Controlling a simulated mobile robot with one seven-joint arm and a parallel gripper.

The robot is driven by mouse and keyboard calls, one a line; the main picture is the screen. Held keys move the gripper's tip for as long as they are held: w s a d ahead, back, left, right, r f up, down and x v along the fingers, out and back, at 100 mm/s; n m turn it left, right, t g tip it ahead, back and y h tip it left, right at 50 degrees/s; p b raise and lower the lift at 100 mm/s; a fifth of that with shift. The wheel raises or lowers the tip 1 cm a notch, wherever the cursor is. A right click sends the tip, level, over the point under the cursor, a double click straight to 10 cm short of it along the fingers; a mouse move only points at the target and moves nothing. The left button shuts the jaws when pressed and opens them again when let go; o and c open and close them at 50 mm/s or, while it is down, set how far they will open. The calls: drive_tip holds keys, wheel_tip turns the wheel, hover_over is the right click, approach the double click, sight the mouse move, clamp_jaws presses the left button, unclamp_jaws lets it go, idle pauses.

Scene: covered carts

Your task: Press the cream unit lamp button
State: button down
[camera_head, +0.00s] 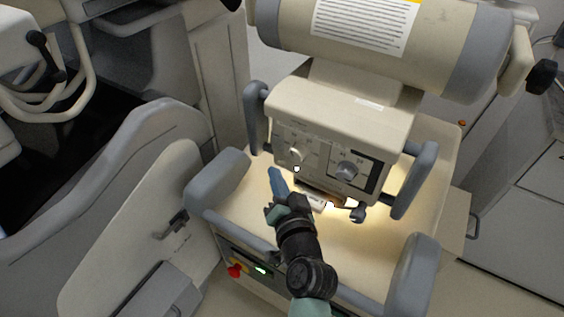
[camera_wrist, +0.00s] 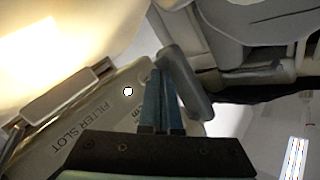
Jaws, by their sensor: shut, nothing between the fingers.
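The cream unit (camera_head: 335,115) is a box with two knobs on its front panel, below a large cream cylinder. A small round white button (camera_head: 297,169) sits low on that panel, left of centre; I take it to be the lamp button. In the wrist view a round white button (camera_wrist: 128,91) shows near the "FILTER SLOT" lettering, just left of my fingers. My gripper (camera_head: 274,175) is shut and empty, its blue fingers pointing up beside the panel's lower left. I cannot tell whether the fingertips touch the unit.
Grey handles (camera_head: 254,118) and (camera_head: 415,180) flank the unit. The cream cart top (camera_head: 370,235) below it is brightly lit. A red knob (camera_head: 234,269) and green display (camera_head: 261,270) are on the cart front. Another covered cart (camera_head: 150,210) stands at left.

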drive_tip(key=shift+s+a+p, duration=0.5)
drive_tip(key=shift+s+a, duration=0.25)
drive_tip(key=shift+s, duration=0.3)
drive_tip(key=shift+s+a+p, duration=0.45)
drive_tip(key=shift+s+a, duration=0.3)
drive_tip(key=shift+s, duration=0.25)
wheel_tip(320, 180, up, 26)
drive_tip(key=w+a+n+t, duration=0.1)
drive_tip(key=w+n+t, duration=0.2)
drive_tip(key=n+t, duration=0.1)
drive_tip(key=s+r+n+t+h, duration=0.1)
drive_tip(key=s+r+t, duration=0.1)
drive_tip(key=s+r, duration=0.5)
drive_tip(key=s+d+r+t+h, duration=0.1)
drive_tip(key=s+r+t, duration=0.2)
drive_tip(key=r, duration=0.8)
drive_tip(key=s+r+n+t+h, duration=0.1)
drive_tip(key=s+r+t, duration=0.1)
drive_tip(key=s+r, duration=0.55)
wheel_tip(320, 180, up, 15)
drive_tip(key=w+p, duration=0.2)
drive_tip(key=p, duration=1.1)
drive_tip(key=shift+f, duration=0.15)
